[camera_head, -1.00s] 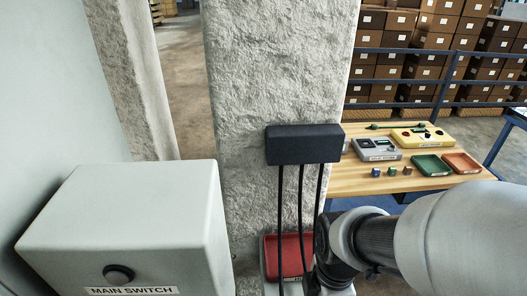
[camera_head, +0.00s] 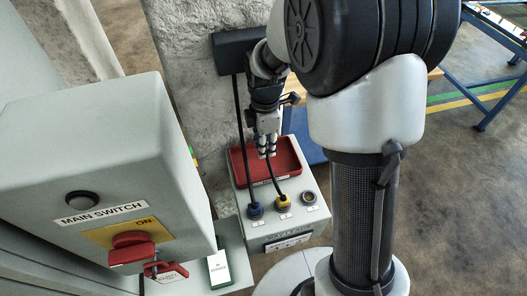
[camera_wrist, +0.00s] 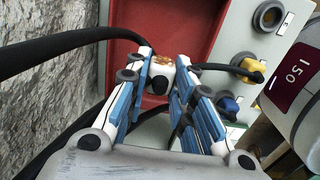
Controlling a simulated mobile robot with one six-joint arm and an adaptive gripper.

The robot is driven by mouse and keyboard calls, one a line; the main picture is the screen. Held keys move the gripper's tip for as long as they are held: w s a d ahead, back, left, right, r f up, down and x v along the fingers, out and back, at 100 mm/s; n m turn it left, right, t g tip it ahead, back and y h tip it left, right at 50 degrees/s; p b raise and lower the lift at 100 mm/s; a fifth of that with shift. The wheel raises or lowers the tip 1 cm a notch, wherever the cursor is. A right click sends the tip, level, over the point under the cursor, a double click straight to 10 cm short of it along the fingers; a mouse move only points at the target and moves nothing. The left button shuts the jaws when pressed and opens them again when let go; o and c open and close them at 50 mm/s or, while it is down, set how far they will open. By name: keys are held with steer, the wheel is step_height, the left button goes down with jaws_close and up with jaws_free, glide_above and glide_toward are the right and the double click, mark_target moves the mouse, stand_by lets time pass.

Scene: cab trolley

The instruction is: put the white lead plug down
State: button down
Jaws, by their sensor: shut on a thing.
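My gripper (camera_head: 267,152) is shut on the white lead plug (camera_wrist: 160,68), which shows between the fingertips in the wrist view with a coppery end. A black cable runs to it from the left. The gripper points down over the red tray (camera_head: 293,152), set in the top of a grey box (camera_head: 318,178). The tray also fills the middle of the wrist view (camera_wrist: 190,28). I cannot tell whether the plug touches the tray floor. In the head view the plug is mostly hidden by the fingers.
A blue plug (camera_head: 255,210) and a yellow plug (camera_head: 283,202) sit in sockets in front of the tray, beside an empty socket (camera_head: 309,198). Black cables hang from a dark block (camera_head: 231,52) on the pillar. The main switch box (camera_head: 95,150) stands close on the left.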

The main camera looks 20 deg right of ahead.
steer(key=shift+w+f+b, duration=0.2)
steer(key=shift+f+b, duration=0.65)
steer(key=shift+f, duration=1.7)
steer(key=shift+f, duration=0.1)
steer(key=shift+f, duration=0.15)
steer(key=c, duration=1.4)
jaws_free()
steer(key=shift+o, duration=0.2)
